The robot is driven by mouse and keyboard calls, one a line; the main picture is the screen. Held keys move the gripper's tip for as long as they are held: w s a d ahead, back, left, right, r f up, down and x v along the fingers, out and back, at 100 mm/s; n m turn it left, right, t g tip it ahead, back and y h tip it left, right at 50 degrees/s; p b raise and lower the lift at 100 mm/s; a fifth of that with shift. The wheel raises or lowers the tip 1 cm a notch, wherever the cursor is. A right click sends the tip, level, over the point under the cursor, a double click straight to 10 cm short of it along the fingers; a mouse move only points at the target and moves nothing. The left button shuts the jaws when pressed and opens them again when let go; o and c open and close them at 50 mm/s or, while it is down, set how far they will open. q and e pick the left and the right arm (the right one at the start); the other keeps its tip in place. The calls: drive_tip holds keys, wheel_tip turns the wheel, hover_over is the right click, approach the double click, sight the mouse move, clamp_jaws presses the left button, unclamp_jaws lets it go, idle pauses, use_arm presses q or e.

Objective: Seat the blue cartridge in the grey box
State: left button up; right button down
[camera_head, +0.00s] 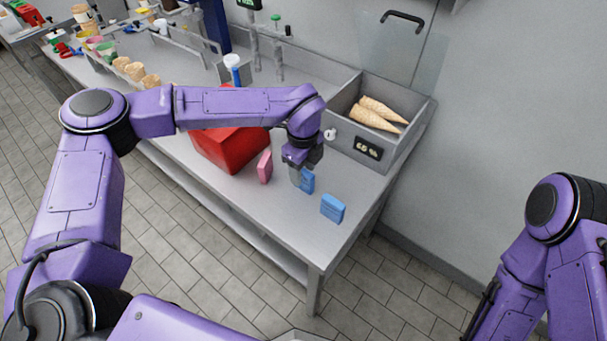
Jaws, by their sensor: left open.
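My left gripper (299,181) points down just above the table, below the purple wrist, and its jaws are open. A blue block (308,182), which could be the cartridge, stands right at its fingers and is partly hidden by them; I cannot tell whether they touch it. A second, lighter blue block (332,208) stands apart, nearer the table's front right corner. A grey box (349,150) stands at the back right of the table, with a dark panel on its front and cones inside. My right arm shows at the right edge, but its gripper is out of view.
A pink block (265,167) stands left of the gripper, by a red container (232,148) partly behind my left arm. Cones (375,113) lie in the grey box. A metal rack and dispenser posts stand further back. The table's front strip (285,222) is clear.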

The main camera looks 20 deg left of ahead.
use_arm(q)
drive_tip(key=shift+w+f, duration=0.15)
drive_tip(key=shift+f, duration=0.7)
clamp_jaws()
drive_tip(key=shift+r, duration=0.2)
